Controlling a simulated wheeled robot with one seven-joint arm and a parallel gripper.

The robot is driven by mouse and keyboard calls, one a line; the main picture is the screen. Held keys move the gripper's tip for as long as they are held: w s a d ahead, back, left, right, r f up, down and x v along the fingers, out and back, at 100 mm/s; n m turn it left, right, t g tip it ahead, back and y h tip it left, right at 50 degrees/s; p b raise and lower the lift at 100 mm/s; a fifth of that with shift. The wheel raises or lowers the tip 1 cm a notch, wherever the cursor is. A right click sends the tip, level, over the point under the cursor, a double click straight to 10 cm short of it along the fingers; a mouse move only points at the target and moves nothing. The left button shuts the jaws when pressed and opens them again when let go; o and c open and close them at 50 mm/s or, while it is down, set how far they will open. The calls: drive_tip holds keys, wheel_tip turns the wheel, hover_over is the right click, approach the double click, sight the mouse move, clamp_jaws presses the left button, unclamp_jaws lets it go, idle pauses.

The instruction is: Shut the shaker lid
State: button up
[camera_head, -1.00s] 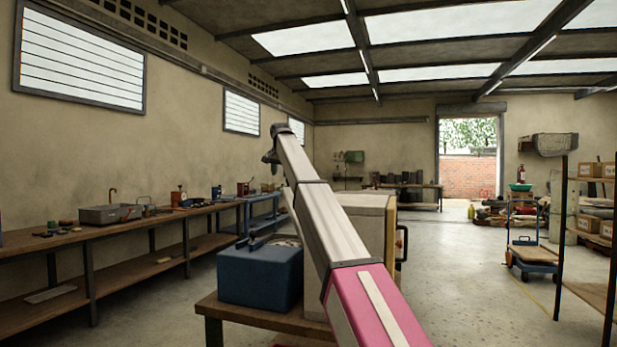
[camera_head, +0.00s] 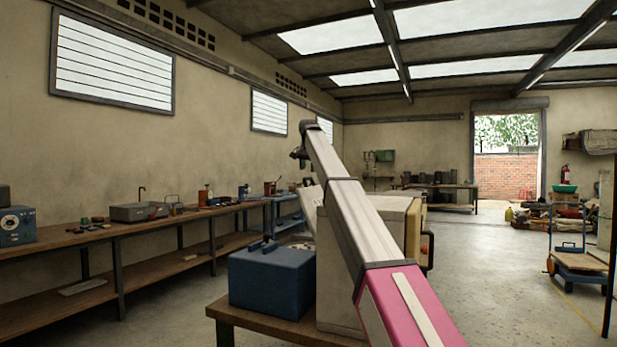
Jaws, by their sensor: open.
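A pale box-shaped unit (camera_head: 335,275) stands on a wooden table in front of me and may be the shaker. My arm crosses in front of it and hides much of it. A pale tilted panel (camera_head: 308,207) shows just left of my arm above the box; I cannot tell whether it is the raised lid. My gripper (camera_head: 299,157) is small and dark at the far end of my arm, up and to the left of the box and apart from it in the picture. It looks open and empty.
A blue box (camera_head: 270,282) with a top handle sits left of the pale unit on the wooden table (camera_head: 265,322). A long workbench (camera_head: 75,237) with tools runs along the left wall. Open floor (camera_head: 480,285) lies to the right, with a blue trolley (camera_head: 580,262).

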drive_tip(key=x, duration=0.4)
drive_tip(key=shift+f, duration=0.15)
drive_tip(key=shift+c, duration=0.2)
